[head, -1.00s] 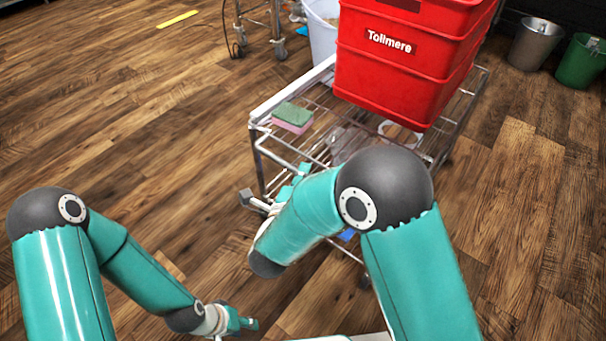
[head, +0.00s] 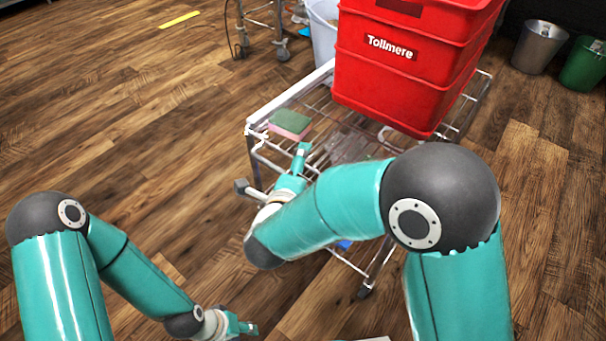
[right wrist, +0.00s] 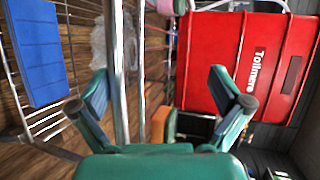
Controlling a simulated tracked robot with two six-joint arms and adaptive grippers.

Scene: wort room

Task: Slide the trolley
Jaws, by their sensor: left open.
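The trolley (head: 283,104) is a metal wire-shelf cart with a pale rail along its left side and casters below. My right gripper (head: 272,170) is open at the trolley's near left end. In the right wrist view my right gripper (right wrist: 160,93) has its fingers spread. A metal bar (right wrist: 117,60) of the trolley shows between them, nearer the left finger; I cannot tell whether they touch. My left gripper (head: 236,326) is low at the bottom of the head view, open and empty, apart from the trolley. My right arm hides the trolley's near side.
A stack of red Tollmere crates (head: 395,80) stands on the trolley, with a green-and-pink sponge (head: 290,124) beside it. A blue item (right wrist: 37,50) lies lower down. Grey (head: 538,46) and green (head: 582,65) bins stand back right.

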